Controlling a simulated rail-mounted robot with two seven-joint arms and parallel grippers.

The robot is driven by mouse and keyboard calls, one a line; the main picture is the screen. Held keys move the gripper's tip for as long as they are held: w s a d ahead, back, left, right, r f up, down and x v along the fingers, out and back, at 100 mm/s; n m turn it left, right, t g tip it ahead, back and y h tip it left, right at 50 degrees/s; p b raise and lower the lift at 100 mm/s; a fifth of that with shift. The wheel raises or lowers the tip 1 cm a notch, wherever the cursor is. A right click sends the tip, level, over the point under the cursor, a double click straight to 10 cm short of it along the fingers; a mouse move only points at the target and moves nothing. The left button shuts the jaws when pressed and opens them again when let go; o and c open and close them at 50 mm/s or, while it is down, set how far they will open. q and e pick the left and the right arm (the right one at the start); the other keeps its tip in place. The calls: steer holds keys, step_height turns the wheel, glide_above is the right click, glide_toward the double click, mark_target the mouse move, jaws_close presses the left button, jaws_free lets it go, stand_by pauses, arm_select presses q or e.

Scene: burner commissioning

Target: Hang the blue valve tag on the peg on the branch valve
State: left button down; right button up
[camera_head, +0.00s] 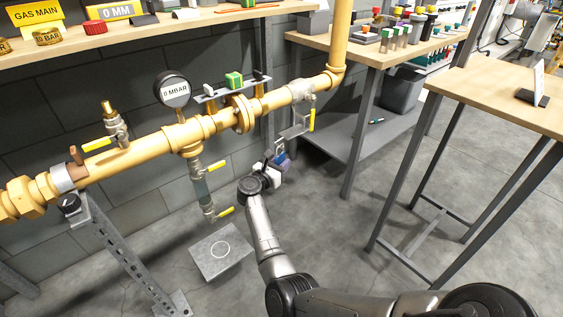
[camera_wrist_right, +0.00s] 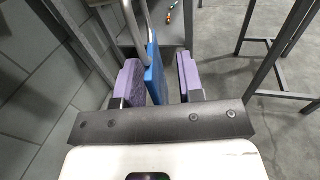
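The branch valve (camera_head: 302,90) is a grey body with a yellow lever (camera_head: 312,114) near the right end of the yellow pipe. A grey bracket (camera_head: 295,131) hangs below it, and a grey curved rod (camera_wrist_right: 133,32) shows in the right wrist view. My right gripper (camera_head: 279,160) is below the bracket, its fingers pointing away. In the right wrist view its purple pads stand apart around the blue valve tag (camera_wrist_right: 155,72). The tag is close to the left pad, with a clear gap to the right pad. Whether it hangs on the peg is unclear. My left gripper is out of view.
The pipe carries a pressure gauge (camera_head: 174,91), a second valve (camera_head: 115,126) and a drain valve (camera_head: 203,187). A support stand (camera_head: 120,250) is at left. A grey plate (camera_head: 220,253) lies on the floor. A wooden table (camera_head: 500,92) stands at right, with open floor before it.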

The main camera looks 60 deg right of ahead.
steer(key=a+p, duration=0.4)
steer(key=a, duration=0.9)
steer(key=shift+w+a+p, duration=0.15)
steer(key=shift+w+p, duration=0.2)
steer(key=shift+w, duration=0.05)
steer(key=shift+r, duration=0.15)
